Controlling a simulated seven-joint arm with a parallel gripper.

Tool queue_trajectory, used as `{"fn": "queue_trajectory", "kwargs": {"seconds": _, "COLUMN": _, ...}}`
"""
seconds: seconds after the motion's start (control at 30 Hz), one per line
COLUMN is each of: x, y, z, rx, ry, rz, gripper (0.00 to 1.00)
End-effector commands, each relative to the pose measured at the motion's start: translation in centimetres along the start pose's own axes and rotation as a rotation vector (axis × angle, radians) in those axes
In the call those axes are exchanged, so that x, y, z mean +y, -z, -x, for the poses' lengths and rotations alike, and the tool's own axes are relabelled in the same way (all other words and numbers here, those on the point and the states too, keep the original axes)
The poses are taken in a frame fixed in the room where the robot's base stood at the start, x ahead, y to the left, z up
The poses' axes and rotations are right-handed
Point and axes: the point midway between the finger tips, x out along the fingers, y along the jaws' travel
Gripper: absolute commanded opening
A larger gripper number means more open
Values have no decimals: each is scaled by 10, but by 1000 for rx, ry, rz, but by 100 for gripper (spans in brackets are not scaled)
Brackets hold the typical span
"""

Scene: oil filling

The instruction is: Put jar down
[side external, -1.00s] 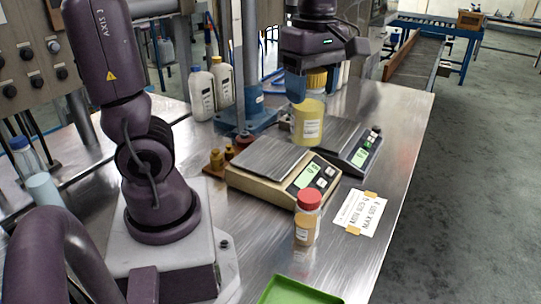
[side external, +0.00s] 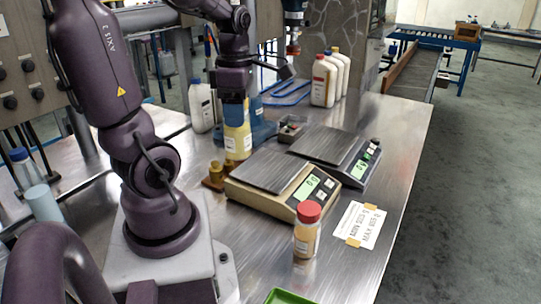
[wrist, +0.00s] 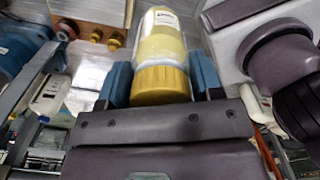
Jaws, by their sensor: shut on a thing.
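The jar (side external: 238,142) is pale yellow with a white label, and it is upright in the side view. My gripper (side external: 236,112) is above it with blue fingers shut on its top. In the wrist view the blue fingers of my gripper (wrist: 159,84) lie on both sides of the yellow lid, and the jar body (wrist: 161,40) extends beyond them.
A dark scale (side external: 345,165) stands to the right with an empty plate. A red-capped bottle (side external: 307,235) stands in front of the beige scale. White bottles (side external: 325,80) stand at the back, and another (side external: 201,107) is close left of the jar. A paper label (side external: 360,224) lies at right.

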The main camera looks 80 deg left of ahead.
Motion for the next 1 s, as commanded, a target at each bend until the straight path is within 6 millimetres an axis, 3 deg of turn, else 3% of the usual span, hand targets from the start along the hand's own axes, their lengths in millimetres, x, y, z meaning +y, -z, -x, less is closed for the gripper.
{"fn": "queue_trajectory", "kwargs": {"seconds": 0.37, "x": 73, "y": -35, "z": -37, "rx": 4, "ry": 3, "rz": 0, "gripper": 18}}
{"fn": "queue_trajectory", "kwargs": {"seconds": 0.5, "x": 92, "y": -45, "z": -64, "rx": 3, "ry": 4, "rz": 0, "gripper": 18}}
{"fn": "queue_trajectory", "kwargs": {"seconds": 0.7, "x": 110, "y": -53, "z": -86, "rx": 1, "ry": 0, "rz": -1, "gripper": 18}}
{"fn": "queue_trajectory", "kwargs": {"seconds": 0.87, "x": 118, "y": -57, "z": -98, "rx": 1, "ry": 2, "rz": -1, "gripper": 18}}
{"fn": "queue_trajectory", "kwargs": {"seconds": 1.0, "x": 116, "y": -57, "z": -118, "rx": 2, "ry": 2, "rz": 0, "gripper": 18}}
